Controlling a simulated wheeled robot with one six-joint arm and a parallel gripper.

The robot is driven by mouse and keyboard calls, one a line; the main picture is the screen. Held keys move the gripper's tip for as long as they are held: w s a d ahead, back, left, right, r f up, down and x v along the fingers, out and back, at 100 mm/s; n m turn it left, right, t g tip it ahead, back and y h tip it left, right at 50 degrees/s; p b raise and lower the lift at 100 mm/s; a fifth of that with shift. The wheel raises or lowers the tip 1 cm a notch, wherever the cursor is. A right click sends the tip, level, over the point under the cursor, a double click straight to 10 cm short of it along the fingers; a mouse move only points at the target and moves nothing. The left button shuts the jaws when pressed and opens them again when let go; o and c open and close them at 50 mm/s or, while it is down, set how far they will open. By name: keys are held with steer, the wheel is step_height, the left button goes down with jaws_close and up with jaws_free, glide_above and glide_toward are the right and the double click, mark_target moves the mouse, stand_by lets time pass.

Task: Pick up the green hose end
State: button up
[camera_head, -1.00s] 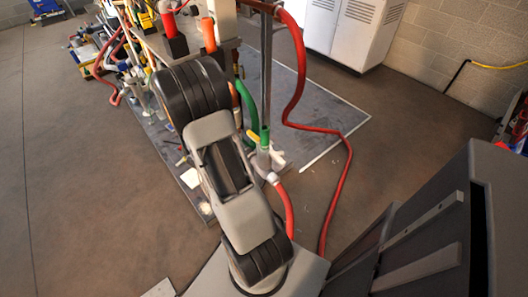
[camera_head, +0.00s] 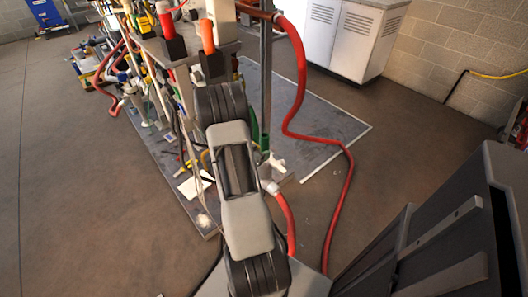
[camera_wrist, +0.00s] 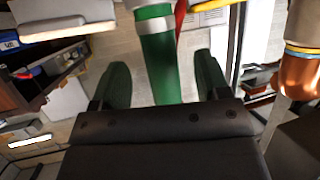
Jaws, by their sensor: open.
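The green hose end (camera_wrist: 160,62) is a thick green tube with a pale band, seen in the wrist view at the top middle. It stands in the gap between the two dark green fingers of my gripper (camera_wrist: 163,85), with space on both sides. My gripper is open and not closed on it. In the head view, a small part of the green hose (camera_head: 256,130) shows beside my arm. My arm hides the rest of it and my gripper there.
A grey bench with orange-topped fittings (camera_head: 207,38) stands behind my arm. A red hose (camera_head: 300,90) runs down to the floor at the right. White cabinets (camera_head: 350,38) stand at the back. Open floor lies at the left.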

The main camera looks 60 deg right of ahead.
mark_target(262, 149)
steer(key=shift+b+x, duration=0.5)
steer(key=shift+x, duration=1.85)
steer(key=shift+c, duration=0.2)
steer(key=c, duration=1.1)
steer(key=shift+c, duration=0.2)
steer(key=shift+r, duration=0.15)
